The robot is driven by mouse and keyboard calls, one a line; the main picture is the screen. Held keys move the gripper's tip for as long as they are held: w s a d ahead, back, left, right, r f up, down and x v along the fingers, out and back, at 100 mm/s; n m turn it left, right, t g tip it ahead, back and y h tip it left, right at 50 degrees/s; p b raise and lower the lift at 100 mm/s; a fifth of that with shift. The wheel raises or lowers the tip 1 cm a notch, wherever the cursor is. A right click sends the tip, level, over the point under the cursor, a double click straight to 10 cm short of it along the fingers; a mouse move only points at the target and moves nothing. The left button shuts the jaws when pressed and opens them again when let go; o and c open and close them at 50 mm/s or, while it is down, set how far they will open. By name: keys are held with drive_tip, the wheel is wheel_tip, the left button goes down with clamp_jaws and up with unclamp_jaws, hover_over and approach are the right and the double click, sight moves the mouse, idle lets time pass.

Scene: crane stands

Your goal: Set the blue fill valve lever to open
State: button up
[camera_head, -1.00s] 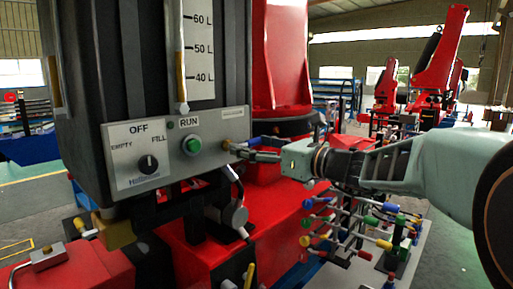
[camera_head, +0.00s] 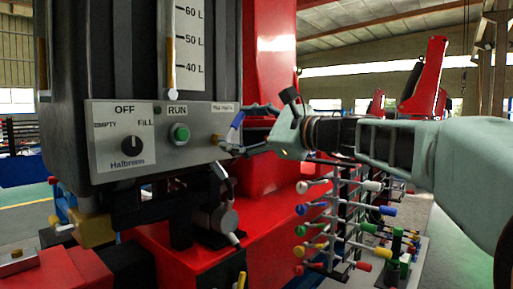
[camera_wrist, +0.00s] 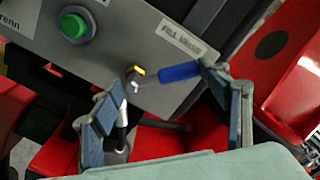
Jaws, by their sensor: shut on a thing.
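The blue fill valve lever (camera_head: 237,121) is at the right end of the grey panel, under a small label. In the head view its handle points steeply up and to the right from its pivot. In the wrist view the blue handle (camera_wrist: 179,73) runs right from the brass and silver pivot (camera_wrist: 135,78), with its tip at the right finger. My gripper (camera_head: 240,131) is at the lever, its fingers on either side of it. In the wrist view my gripper (camera_wrist: 160,98) has its fingers well apart across the lever, held against it.
A green RUN button (camera_head: 180,134) and a black selector knob (camera_head: 132,145) sit on the panel left of the lever. A grey cylinder (camera_head: 222,218) hangs below the panel. A rack of coloured levers (camera_head: 335,215) stands below my arm.

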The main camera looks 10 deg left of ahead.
drive_tip(key=shift+s+a+r+n+b, duration=0.2)
drive_tip(key=shift+s+n+b, duration=0.15)
drive_tip(key=shift+n+b, duration=1)
drive_tip(key=shift+s+a+r+n+b, duration=0.1)
drive_tip(key=shift+s+a+n+b, duration=0.2)
drive_tip(key=shift+n+b, duration=1.05)
drive_tip(key=shift+s+a+r+n+b, duration=0.1)
drive_tip(key=shift+s+n+b, duration=0.3)
drive_tip(key=shift+n+b, duration=0.95)
drive_tip(key=shift+r+n, duration=0.1)
drive_tip(key=shift+n, duration=0.25)
drive_tip(key=o, duration=1.7)
drive_tip(key=v, duration=0.7)
drive_tip(key=shift+s+d, duration=0.2)
